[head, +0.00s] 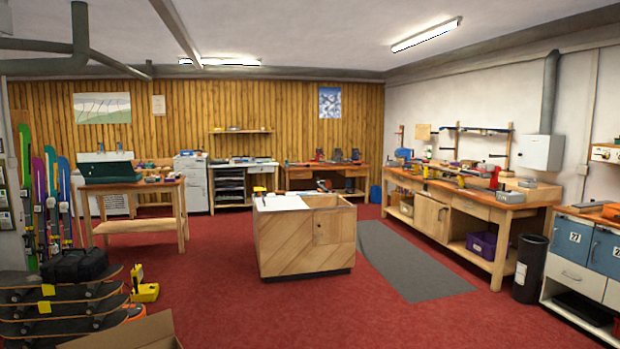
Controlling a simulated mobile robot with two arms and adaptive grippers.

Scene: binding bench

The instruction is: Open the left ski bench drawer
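A long wooden workbench (516,214) with tools and what look like skis on its top stands along the right wall; it may be the ski bench. A drawer front (470,207) shows under its top, right of a wooden cabinet door (430,216), and looks shut. Any drawer front farther left on this bench is too small to make out clearly. Neither of my grippers is in view.
A wooden counter island (290,243) stands mid-room on red carpet (215,290). A grey mat (408,260) lies before the workbench. A black bin (530,268) stands at its right end. Stacked skateboards (65,305) and an open cardboard box (130,332) are at front left.

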